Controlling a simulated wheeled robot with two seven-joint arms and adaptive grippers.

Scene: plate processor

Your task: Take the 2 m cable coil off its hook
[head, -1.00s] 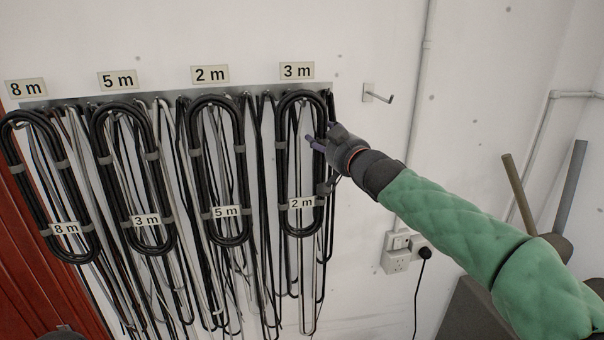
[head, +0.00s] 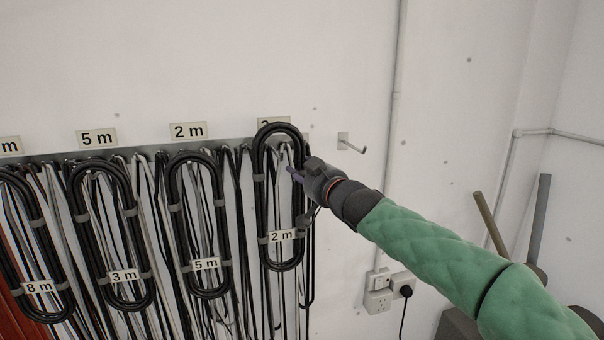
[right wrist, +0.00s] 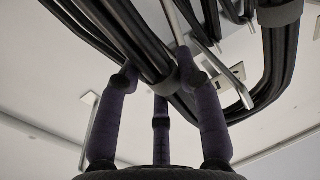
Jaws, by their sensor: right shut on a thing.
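The 2 m cable coil (head: 260,200) is a long black loop with grey ties and a "2 m" tag (head: 282,236). It is the rightmost tagged coil, under the wall sign "3 m" (head: 272,121), and its top partly covers that sign. My right gripper (head: 300,178) is shut on the coil's right side strands, above the tag. In the right wrist view the purple fingers (right wrist: 155,70) close around the black strands (right wrist: 150,45). The coil's top is above the rail, but whether it is clear of its hook cannot be told. My left gripper is not in view.
Coils tagged 5 m (head: 171,210), 3 m (head: 80,230) and 8 m (head: 42,220) hang to the left. Loose black and grey cables hang behind from the rail (head: 235,146). An empty hook (head: 352,145), a wall pipe (head: 394,130) and sockets (head: 378,292) are to the right.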

